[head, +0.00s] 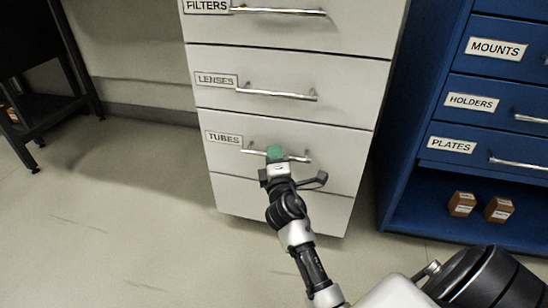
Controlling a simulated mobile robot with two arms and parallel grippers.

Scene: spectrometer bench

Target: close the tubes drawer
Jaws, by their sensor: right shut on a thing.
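The tubes drawer (225,155) is the light grey front labelled TUBES, low in the cabinet in the head view. Its front looks close to flush with the fronts around it; a small gap is hard to tell from this angle. My right gripper (275,160) is at the middle of the drawer's bar handle (252,152) and is shut on it. A green patch shows at the gripper's tip. The gripper hides the middle of the handle. My left gripper is not in view.
The lenses drawer (350,108) and filters drawer (360,30) above look shut. A blue cabinet (450,85) stands at right, with two small brown boxes (462,204) (498,210) on its bottom shelf. A black stand (35,115) is at left. Floor at left is clear.

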